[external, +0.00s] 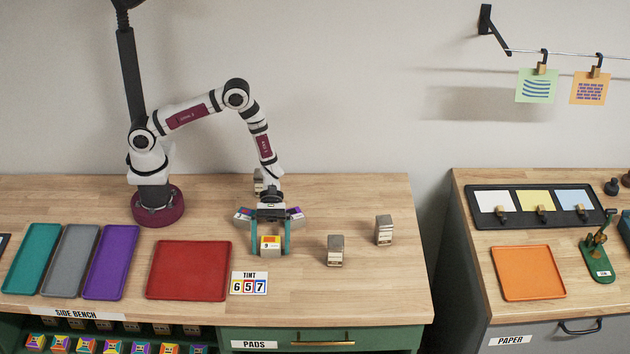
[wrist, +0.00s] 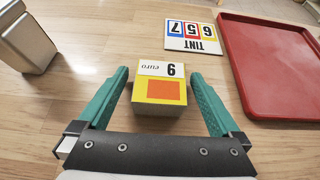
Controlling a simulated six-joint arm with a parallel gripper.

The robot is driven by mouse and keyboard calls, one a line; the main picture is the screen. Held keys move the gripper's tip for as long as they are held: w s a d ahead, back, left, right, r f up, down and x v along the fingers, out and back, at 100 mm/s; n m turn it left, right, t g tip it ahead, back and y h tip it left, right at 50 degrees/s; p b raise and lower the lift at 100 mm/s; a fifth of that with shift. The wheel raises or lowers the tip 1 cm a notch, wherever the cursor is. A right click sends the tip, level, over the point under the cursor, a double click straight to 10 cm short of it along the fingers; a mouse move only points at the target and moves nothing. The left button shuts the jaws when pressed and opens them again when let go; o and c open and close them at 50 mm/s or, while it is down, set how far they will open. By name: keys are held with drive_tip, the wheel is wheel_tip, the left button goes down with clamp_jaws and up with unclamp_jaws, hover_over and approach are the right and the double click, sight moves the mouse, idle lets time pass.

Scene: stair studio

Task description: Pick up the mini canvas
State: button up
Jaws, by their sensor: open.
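A small block (external: 270,243) stands on the wooden bench below my gripper. In the wrist view, the block (wrist: 160,92) has a yellow top with an orange rectangle and a white strip reading "euro" and a 9 or 6. No label names it as the mini canvas. My gripper (wrist: 160,77) is open, with one teal finger on each side of the block and a visible gap to each. In the external view, my gripper (external: 271,250) points down over the block. Whether the fingertips reach the bench is unclear.
A "TINT 657" card (external: 249,283) and a red tray (external: 188,270) lie left of the block. Two grey-brown blocks (external: 335,250) (external: 384,230) stand to the right. Colourful pieces (external: 294,213) sit partly hidden behind my gripper.

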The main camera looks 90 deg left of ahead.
drive_tip(key=c, duration=1.4)
drive_tip(key=shift+o, duration=0.2)
drive_tip(key=shift+r, duration=0.1)
